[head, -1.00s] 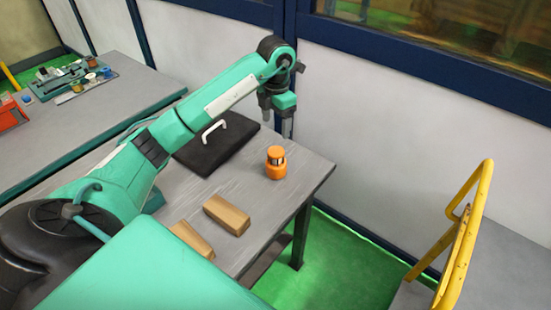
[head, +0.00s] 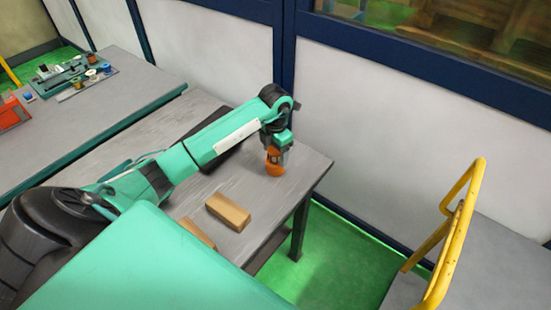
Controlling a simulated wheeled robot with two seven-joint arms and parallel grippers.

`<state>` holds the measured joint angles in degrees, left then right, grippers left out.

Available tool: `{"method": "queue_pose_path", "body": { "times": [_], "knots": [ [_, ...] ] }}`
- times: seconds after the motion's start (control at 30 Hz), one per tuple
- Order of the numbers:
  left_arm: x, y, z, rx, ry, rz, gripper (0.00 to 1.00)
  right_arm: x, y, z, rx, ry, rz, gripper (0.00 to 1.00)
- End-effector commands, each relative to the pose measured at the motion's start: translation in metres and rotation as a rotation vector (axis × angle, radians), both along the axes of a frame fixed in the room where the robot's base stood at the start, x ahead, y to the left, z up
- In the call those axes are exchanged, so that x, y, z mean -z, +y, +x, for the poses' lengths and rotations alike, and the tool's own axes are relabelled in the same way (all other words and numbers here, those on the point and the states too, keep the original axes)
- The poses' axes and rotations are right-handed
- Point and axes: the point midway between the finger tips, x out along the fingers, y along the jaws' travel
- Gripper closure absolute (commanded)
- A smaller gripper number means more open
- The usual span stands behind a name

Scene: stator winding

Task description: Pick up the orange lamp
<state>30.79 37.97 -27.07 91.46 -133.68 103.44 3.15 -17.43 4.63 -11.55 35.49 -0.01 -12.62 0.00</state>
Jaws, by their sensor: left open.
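The orange lamp (head: 275,169) stands upright on the grey table near its far right corner. My left gripper (head: 277,152) points down over the lamp, with its fingers at the lamp's upper part. The gripper is open, and the fingers appear to be on either side of the lamp's top. The gripper hides part of the lamp's upper half, so I cannot tell whether the fingers touch it. My right gripper is not in view.
Two wooden blocks lie on the table (head: 280,210), one in the open (head: 228,212) and one partly hidden (head: 196,232). A black case (head: 222,150) is mostly behind my left arm. A yellow rail (head: 460,235) stands at the right.

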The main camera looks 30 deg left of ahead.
Motion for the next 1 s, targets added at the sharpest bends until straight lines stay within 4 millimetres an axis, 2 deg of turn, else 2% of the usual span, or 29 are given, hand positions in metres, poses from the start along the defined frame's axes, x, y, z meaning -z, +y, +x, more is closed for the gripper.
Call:
{"method": "queue_pose_path", "body": {
  "times": [0.2,0.27,0.4,0.5,0.8,1.0],
  "knots": [
    [0.002,0.000,0.000,0.000,0.000,0.000,0.29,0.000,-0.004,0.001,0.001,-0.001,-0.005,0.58],
    [0.002,0.000,0.000,0.000,0.000,0.000,0.39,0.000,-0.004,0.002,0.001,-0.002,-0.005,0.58],
    [0.002,0.000,0.000,0.000,0.000,0.000,0.66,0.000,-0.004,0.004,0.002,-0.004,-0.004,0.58],
    [0.001,0.000,0.000,0.000,-0.001,0.000,0.83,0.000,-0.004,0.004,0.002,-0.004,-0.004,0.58],
    [-0.001,0.000,0.001,0.000,-0.002,0.000,0.83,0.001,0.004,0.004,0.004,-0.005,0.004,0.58],
    [-0.019,0.000,0.001,0.000,-0.004,0.001,0.83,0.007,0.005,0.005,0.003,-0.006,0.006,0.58]
  ]
}}
